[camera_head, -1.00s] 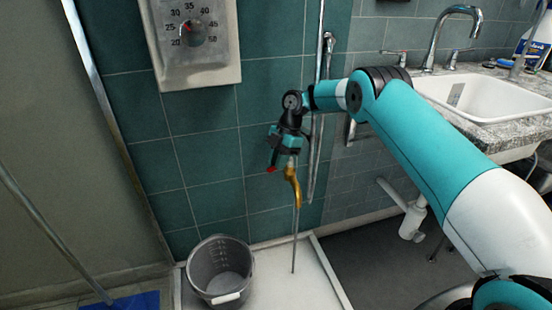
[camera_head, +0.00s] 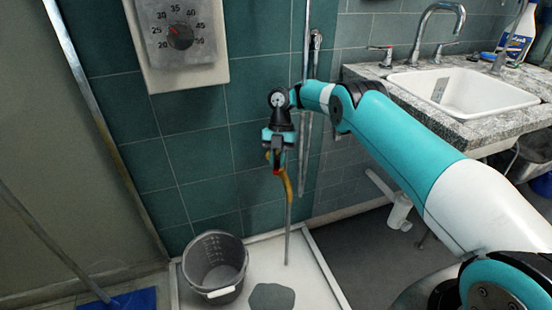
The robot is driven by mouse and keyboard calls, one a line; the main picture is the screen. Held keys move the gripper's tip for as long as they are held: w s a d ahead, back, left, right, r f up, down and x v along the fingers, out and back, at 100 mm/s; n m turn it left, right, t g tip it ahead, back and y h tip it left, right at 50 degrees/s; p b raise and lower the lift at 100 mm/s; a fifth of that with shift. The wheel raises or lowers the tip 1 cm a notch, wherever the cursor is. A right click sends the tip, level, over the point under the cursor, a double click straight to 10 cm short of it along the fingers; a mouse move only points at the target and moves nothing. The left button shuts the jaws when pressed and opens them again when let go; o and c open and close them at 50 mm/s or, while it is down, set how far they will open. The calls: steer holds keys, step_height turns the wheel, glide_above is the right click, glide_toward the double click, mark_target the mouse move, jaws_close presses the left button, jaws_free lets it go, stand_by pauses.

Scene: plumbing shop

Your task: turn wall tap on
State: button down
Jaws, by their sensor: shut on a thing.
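The wall tap (camera_head: 288,186) is a curved brass spout in front of the green tiles, with a small red part at its top. My gripper (camera_head: 277,160) points down at the top of the tap and is shut on its red handle (camera_head: 277,172). The fingers hide most of the handle, so its exact angle cannot be told. A thin grey streak (camera_head: 288,238), looking like running water, drops from the spout to the white floor tray (camera_head: 255,258). A grey puddle (camera_head: 271,297) lies on the tray.
A grey bucket (camera_head: 214,268) stands on the tray, left of the streak. A dial panel (camera_head: 180,45) is on the wall above. A sink (camera_head: 462,93) in a stone counter is at right. A blue mop (camera_head: 120,300) lies at lower left.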

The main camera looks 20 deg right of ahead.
mark_target(278, 165)
stand_by(0.4)
steer(key=c, duration=1)
jaws_free()
steer(key=shift+r, duration=0.1)
step_height(278, 165, up, 20)
steer(key=p, duration=1.9)
